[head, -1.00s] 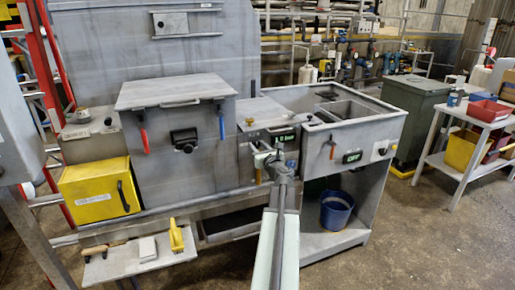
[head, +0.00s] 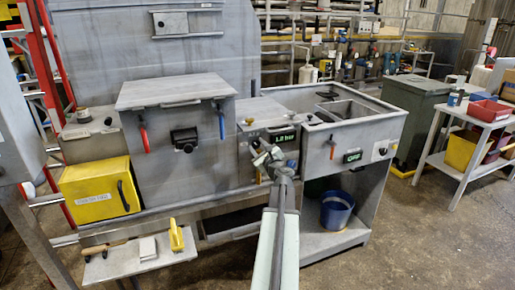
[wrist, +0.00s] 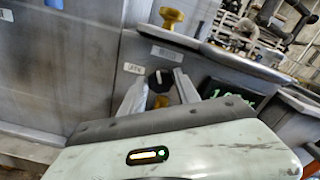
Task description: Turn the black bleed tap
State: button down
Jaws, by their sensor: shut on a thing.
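The black bleed tap (wrist: 160,80) shows in the wrist view as a round black knob with a pale mark on its face. It sits on the grey front panel, with a brass-coloured part (wrist: 161,101) just below it. My gripper (wrist: 158,86) is shut on the tap, one pale finger on each side of the knob.
A yellow knob (wrist: 172,17) stands above the tap. A red-handled lever (head: 332,148) and another lit display (head: 352,157) are to the right. A blue bucket (head: 336,210) is on the lower shelf. A yellow box (head: 100,190) is at the left.

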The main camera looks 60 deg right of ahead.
jog(key=n, duration=0.5)
jog(key=shift+w+a+n, duration=0.1)
jog(key=shift+w+n, duration=0.05)
jog(key=shift+n, duration=0.15)
jog(key=n, duration=0.4)
jog(key=shift+f+n, duration=0.1)
jog(key=shift+n, duration=0.6)
jog(key=c, duration=0.9)
grip_release()
jog(key=shift+c, duration=0.2)
jog(key=v, duration=0.8)
